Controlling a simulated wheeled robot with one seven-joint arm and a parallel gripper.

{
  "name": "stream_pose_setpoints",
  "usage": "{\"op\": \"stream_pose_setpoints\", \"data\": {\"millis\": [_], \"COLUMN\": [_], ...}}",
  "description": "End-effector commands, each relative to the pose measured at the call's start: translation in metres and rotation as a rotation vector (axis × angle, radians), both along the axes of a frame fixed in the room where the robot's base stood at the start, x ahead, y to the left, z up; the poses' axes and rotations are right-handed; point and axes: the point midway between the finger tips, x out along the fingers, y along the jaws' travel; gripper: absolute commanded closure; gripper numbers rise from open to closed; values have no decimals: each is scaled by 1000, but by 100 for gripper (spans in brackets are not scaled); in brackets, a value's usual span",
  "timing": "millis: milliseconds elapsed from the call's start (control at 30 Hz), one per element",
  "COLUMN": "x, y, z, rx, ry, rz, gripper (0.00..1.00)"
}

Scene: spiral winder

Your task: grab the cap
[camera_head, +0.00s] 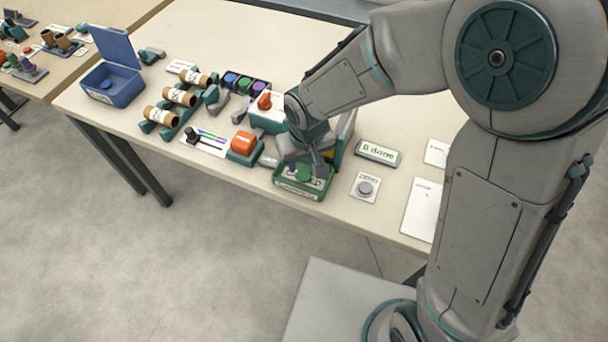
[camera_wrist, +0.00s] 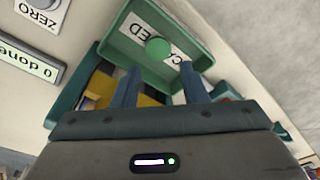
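A round green piece, which looks like the cap, sits in a green tray (camera_head: 296,191) at the table's front edge. In the wrist view the green cap (camera_wrist: 158,48) lies on the tray floor, over a white label that it partly covers. The cap (camera_head: 303,175) is partly hidden by my gripper in the head view. My gripper (camera_wrist: 161,68) is open, with its two fingers apart and nothing between them. The cap shows just beyond the fingertips, roughly in line with the gap. I cannot tell the height of the fingertips above it.
A "0 done" display (camera_head: 378,152) and a ZERO button (camera_head: 365,187) are right of the tray. An orange block (camera_head: 244,142) on a green base stands left. Cardboard tubes (camera_head: 179,96) on a rack and an open blue box (camera_head: 114,84) are further left. The table's back is clear.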

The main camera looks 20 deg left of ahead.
Motion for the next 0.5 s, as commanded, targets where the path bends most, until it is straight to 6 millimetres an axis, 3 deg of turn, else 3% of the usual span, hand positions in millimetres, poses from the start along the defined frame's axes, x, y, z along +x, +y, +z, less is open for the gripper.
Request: {"op": "stream_pose_setpoints", "data": {"millis": [300, 500], "x": [-1, 2], "y": [-2, 0], "z": [-38, -52], "rx": [-2, -1], "ry": [4, 1], "rz": [2, 2], "gripper": [61, 61]}}
